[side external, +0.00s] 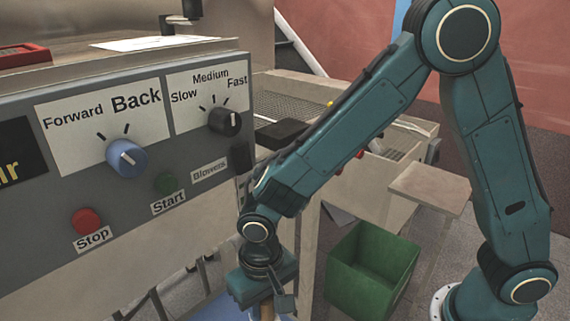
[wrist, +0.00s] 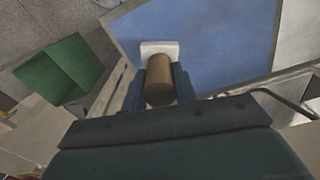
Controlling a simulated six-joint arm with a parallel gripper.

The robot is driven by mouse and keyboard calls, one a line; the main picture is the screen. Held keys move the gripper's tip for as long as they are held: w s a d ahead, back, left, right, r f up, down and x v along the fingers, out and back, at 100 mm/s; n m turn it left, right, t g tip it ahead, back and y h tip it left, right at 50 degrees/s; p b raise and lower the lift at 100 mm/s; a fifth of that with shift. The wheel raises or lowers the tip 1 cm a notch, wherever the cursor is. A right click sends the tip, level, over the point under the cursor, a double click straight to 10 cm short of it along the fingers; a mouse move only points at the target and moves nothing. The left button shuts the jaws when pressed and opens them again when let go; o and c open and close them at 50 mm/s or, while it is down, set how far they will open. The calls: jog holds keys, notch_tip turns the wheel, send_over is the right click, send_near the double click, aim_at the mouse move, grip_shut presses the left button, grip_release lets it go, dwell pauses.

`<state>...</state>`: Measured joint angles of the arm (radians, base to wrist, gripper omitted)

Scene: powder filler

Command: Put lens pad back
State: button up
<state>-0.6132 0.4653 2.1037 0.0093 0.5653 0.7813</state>
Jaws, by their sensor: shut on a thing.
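My gripper (wrist: 160,88) is shut on a brown cylindrical handle (wrist: 160,78) with a pale square pad (wrist: 160,47) at its far end; this looks like the lens pad. The handle lies between the two fingers in the wrist view. Behind the pad is a flat blue surface (wrist: 215,30); I cannot tell whether the pad touches it. In the side view my gripper (side external: 266,303) points down at the bottom edge, below the control panel. Only a bit of the brown handle (side external: 267,312) shows there, and the pad is out of frame.
The grey control panel (side external: 190,215) with knobs and buttons stands left of my gripper. A green bin (side external: 345,272) is on the floor to the right, also in the wrist view (wrist: 62,68). A small wooden stool (side external: 430,185) stands behind it. Part of the blue surface (side external: 218,308) shows low down.

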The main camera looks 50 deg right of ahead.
jog(key=shift+f, duration=2.95)
jog(key=shift+f, duration=0.15)
jog(key=o, duration=1)
jog(key=shift+c, duration=0.2)
jog(key=shift+r, duration=0.2)
notch_tip(320, 180, up, 12)
